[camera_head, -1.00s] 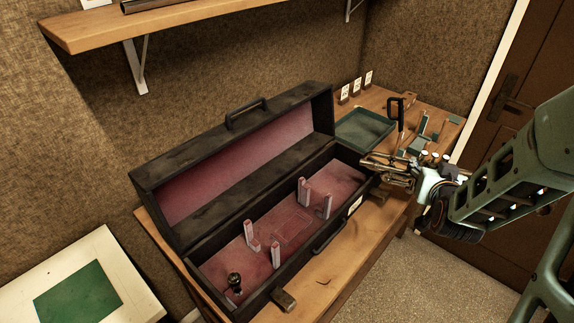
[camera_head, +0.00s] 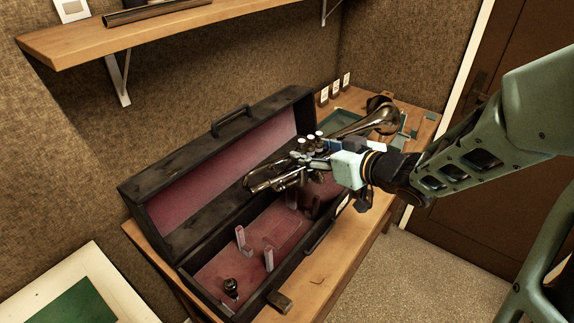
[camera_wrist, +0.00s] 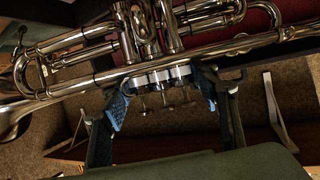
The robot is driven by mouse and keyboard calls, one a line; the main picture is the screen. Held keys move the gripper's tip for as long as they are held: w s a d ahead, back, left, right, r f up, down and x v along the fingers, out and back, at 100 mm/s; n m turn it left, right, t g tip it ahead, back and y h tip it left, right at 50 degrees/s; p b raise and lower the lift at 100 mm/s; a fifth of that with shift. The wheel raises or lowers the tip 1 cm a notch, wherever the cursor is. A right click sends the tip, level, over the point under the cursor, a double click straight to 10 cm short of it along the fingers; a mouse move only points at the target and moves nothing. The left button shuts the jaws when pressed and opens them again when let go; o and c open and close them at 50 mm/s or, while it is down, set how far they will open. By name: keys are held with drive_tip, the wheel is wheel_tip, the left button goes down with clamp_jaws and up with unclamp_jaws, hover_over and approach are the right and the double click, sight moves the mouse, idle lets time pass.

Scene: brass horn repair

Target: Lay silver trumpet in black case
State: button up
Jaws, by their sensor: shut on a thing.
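The silver trumpet (camera_head: 282,177) is held in the air over the right part of the black case, its bell up to the right and its tubing end to the left. My gripper (camera_head: 318,162) is shut on its valve section; in the wrist view the gripper (camera_wrist: 165,95) has blue pads on both sides of the valves of the trumpet (camera_wrist: 85,75). The black case (camera_head: 196,258) lies open on the bench, lid raised at the back, with red lining. Pink upright posts (camera_head: 241,240) stand inside it. The trumpet hides the right posts in part.
A dark mouthpiece-like piece (camera_head: 231,286) stands at the case's left end. A green tray (camera_head: 349,122) and small tools (camera_head: 425,122) lie right of the case. A wooden shelf (camera_head: 180,24) hangs above. A white table with a green mat (camera_head: 62,305) is at lower left.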

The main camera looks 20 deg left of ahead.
sight(272, 164)
drive_tip(key=s+a+n+g, duration=0.1)
drive_tip(key=s, duration=0.1)
drive_tip(key=s+a+n+g+y, duration=0.1)
drive_tip(key=s+a, duration=0.1)
drive_tip(key=s+a+n+g+y, duration=0.1)
drive_tip(key=s+a, duration=0.1)
drive_tip(key=shift+s+n+g, duration=0.3)
drive_tip(key=shift+s, duration=0.05)
drive_tip(key=shift+d+p, duration=0.15)
drive_tip(key=shift+p, duration=0.4)
wheel_tip(272, 164, down, 12)
drive_tip(key=b, duration=0.8)
drive_tip(key=shift+f+b, duration=0.15)
drive_tip(key=shift+b, duration=0.2)
drive_tip(key=shift+f+b, duration=0.3)
drive_tip(key=shift+f, duration=0.25)
idle(0.4)
drive_tip(key=o, duration=1.7)
drive_tip(key=shift+c, duration=0.2)
drive_tip(key=shift+s+f, duration=0.1)
drive_tip(key=shift+f, duration=0.1)
drive_tip(key=v, duration=1.2)
drive_tip(key=shift+d, duration=0.1)
